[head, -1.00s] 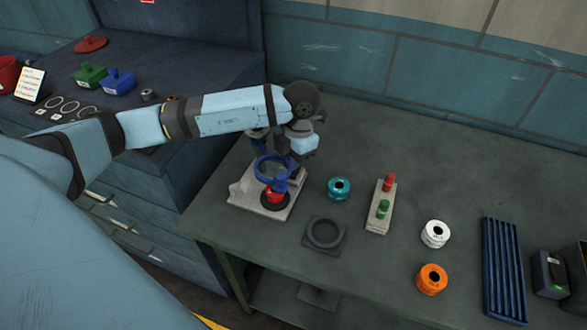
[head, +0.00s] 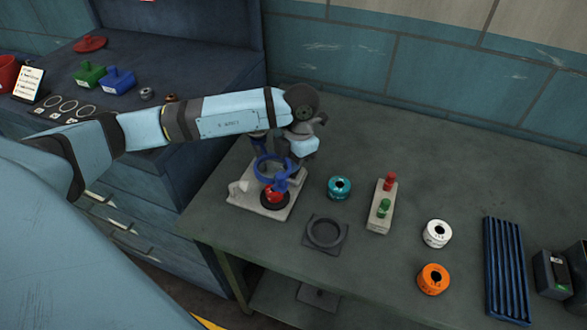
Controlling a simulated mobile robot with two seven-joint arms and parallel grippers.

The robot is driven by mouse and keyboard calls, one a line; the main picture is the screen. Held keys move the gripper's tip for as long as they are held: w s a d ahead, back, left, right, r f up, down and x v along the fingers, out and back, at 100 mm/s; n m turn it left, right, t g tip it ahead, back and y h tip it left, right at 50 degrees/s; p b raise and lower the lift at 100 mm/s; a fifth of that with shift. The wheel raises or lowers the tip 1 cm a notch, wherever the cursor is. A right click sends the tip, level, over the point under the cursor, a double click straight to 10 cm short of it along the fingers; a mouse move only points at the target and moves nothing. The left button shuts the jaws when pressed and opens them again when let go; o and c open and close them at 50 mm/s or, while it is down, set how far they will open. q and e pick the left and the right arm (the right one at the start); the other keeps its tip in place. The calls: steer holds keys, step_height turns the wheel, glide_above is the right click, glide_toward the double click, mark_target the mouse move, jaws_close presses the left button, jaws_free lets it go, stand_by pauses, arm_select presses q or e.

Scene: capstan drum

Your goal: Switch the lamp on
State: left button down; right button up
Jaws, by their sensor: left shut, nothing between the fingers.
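No part in the head view is plainly marked as a lamp. A blue ring (head: 262,172) stands over a pale base plate (head: 242,196) on the bench. My left gripper (head: 296,172) is shut and empty, pointing down at the right side of the blue ring. I cannot tell whether it touches the ring or the knob. A pale block with a red button-like peg (head: 389,181) and a green one (head: 383,207) lies to the right.
Right of the base plate are a teal spool (head: 340,188), a dark square holder (head: 326,234), a white spool (head: 437,233), an orange spool (head: 433,279) and a dark slotted rack (head: 504,268). The bench's back is clear. A dark cabinet (head: 190,60) stands at left.

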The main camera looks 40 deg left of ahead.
arm_select(q)
steer(key=shift+f+b, duration=0.4)
steer(key=shift+f, duration=0.25)
steer(key=shift+r, duration=0.15)
steer(key=shift+r+p, duration=2.05)
steer(key=shift+r, duration=1.35)
